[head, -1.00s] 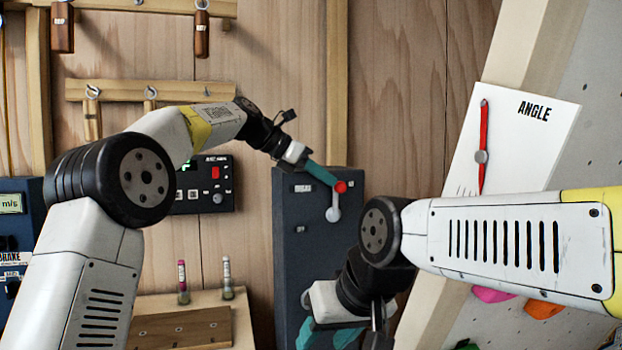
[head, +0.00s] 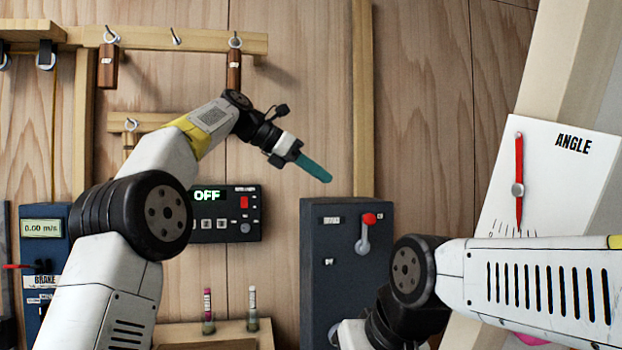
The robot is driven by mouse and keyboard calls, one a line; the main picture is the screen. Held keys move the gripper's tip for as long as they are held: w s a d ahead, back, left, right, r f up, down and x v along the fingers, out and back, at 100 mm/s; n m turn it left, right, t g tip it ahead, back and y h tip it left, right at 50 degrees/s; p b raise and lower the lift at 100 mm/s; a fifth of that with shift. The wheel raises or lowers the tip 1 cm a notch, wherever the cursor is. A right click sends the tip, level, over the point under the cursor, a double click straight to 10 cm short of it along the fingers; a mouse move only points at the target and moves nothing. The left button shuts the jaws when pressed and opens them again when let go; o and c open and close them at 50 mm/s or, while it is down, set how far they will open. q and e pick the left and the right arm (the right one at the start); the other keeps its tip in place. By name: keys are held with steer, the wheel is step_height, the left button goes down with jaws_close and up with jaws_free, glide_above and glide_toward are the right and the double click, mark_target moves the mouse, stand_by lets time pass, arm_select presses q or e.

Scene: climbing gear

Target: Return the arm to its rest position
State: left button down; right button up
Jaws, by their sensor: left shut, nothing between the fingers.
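My left gripper (head: 314,168) has teal fingers that are shut and empty. It is in the air in front of the wooden wall, above and left of the dark cabinet (head: 345,270). It is apart from the cabinet's red-knobbed lever (head: 366,232). My left arm (head: 165,160) reaches in from the left and is bent at the elbow. My right arm (head: 540,280) comes in from the right, and its gripper is below the picture's bottom edge.
A black control box (head: 226,222) reading "OFF" hangs on the wall behind my left arm. A blue brake box (head: 42,262) stands at the left. An "ANGLE" board (head: 560,185) with a red pointer is at the right. Two small vials (head: 252,312) stand on a wooden shelf.

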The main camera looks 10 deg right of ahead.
arm_select(q)
steer(key=s+a+f+m+t+y, duration=0.25)
steer(key=s+a+f+m, duration=0.3)
steer(key=a, duration=0.35)
steer(key=s+a+f+m+t+y, duration=0.1)
steer(key=s+a+f+m+y, duration=0.35)
steer(key=a, duration=0.45)
steer(key=s+a+f+m, duration=0.3)
steer(key=s+f, duration=0.3)
steer(key=s+a+f+m+t+y, duration=0.1)
steer(key=s+a+f+m, duration=0.2)
steer(key=f, duration=0.4)
steer(key=s+a+f+m+y, duration=0.1)
steer(key=s+a+f+m, duration=0.3)
steer(key=s+f, duration=0.3)
steer(key=shift+s+a+f, duration=0.25)
steer(key=shift+s+a, duration=0.35)
steer(key=shift+s, duration=0.25)
steer(key=shift+r, duration=0.1)
